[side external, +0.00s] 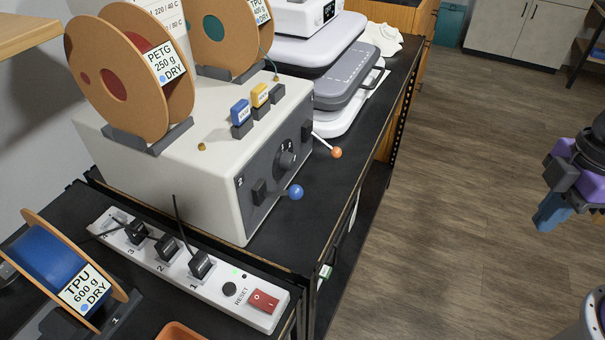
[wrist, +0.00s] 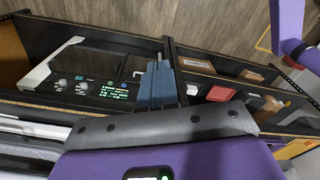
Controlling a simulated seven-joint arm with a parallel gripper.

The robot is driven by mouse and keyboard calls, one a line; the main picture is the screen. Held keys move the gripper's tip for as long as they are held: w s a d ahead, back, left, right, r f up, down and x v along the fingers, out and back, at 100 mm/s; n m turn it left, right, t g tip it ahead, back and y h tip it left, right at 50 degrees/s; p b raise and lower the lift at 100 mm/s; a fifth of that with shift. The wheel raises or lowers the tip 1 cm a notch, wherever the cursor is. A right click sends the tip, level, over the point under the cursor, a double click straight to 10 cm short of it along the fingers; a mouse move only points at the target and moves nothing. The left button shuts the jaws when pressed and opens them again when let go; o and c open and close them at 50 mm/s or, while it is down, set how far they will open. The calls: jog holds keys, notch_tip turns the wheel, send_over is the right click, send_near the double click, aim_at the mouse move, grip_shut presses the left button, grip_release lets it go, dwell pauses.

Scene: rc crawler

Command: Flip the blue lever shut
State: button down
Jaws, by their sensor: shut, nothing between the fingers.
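The blue lever (side external: 295,192) is a ball knob on a short stem. It sticks out from a black mount on the dark front panel of a cream dryer box (side external: 215,195), in the side external view. My gripper (side external: 547,219) is at the right edge of that view, well apart from the lever and over the floor side. Its blue fingers point down and look shut and empty. In the wrist view the shut fingers (wrist: 158,80) show at the middle, and the blue lever is not visible there.
An orange-knobbed lever (side external: 336,153) sits on the same panel, beyond a dial (side external: 287,160). Filament spools (side external: 130,85) stand on the box. A power strip (side external: 190,265) lies in front, left. A grey case (side external: 345,75) is behind. Open floor lies between bench and gripper.

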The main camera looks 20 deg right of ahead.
jog(key=w+a+r+n+y, duration=0.1)
jog(key=w+a+r+n, duration=0.25)
jog(key=w+a, duration=0.35)
jog(key=w+a+r+n, duration=0.3)
jog(key=w+a+r, duration=0.15)
jog(key=a, duration=0.45)
notch_tip(320, 180, up, 8)
jog(key=f+n+y, duration=0.1)
jog(key=n+y, duration=0.1)
jog(key=n, duration=0.5)
send_over(297, 186)
jog(key=d, duration=0.5)
jog(key=shift+s+a+r, duration=0.1)
jog(key=shift+a+r, duration=0.05)
jog(key=shift+r, duration=0.1)
jog(key=shift+f, duration=0.1)
jog(key=x, duration=1.4)
jog(key=shift+d, duration=0.2)
